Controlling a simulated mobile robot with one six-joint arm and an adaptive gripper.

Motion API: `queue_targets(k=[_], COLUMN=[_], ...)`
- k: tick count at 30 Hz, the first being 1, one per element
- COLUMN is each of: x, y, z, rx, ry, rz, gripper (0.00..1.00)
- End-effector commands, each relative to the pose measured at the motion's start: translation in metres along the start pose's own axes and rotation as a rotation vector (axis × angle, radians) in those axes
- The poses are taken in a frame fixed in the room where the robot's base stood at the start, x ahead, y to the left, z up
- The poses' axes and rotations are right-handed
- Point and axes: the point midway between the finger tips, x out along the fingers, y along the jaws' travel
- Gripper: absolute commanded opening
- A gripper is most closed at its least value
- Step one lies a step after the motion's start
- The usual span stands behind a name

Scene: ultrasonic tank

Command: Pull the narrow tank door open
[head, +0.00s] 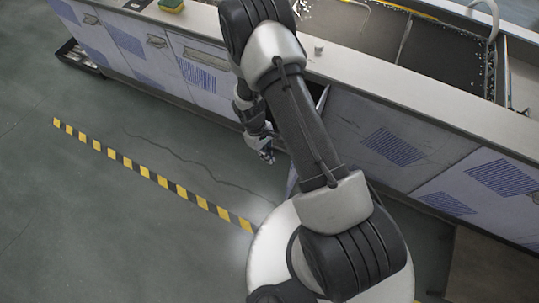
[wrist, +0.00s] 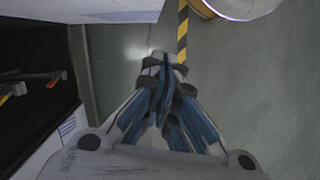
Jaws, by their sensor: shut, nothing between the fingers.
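The narrow tank door (wrist: 100,8) stands swung out from the cabinet front, across the top of the wrist view. In the head view only slivers of it (head: 292,181) show, as my arm hides most of it. Beside it is a dark opening (wrist: 35,55) with small red- and orange-ended fittings (wrist: 42,78) inside. My gripper (wrist: 160,68) is shut and empty, in front of the cabinet. In the head view my gripper (head: 266,154) is left of the open door and looks apart from it.
Closed cabinet fronts (head: 205,78) with blue vents flank the opening. The tank (head: 440,55) is above, with a sponge (head: 172,5) on the counter. A yellow-black floor stripe (head: 150,175) runs along the cabinets. The floor to the left is clear.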

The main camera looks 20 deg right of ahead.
Motion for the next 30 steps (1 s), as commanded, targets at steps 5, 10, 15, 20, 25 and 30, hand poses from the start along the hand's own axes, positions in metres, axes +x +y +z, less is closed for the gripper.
queue_targets(k=[5,10,15,20,25,30], x=[-0.04,-0.074,-0.095,-0.101,-0.101,-0.124], y=[-0.003,-0.005,-0.006,-0.007,-0.007,-0.003], z=[-0.003,-0.002,-0.002,-0.002,-0.002,-0.002], rx=[-0.001,0.0,0.0,-0.001,-0.001,0.02], ry=[0.003,0.002,0.001,-0.001,-0.001,0.023], rz=[0.002,0.001,0.0,-0.001,0.0,0.009], gripper=[0.0,0.0,0.0,0.0,0.0,0.0])
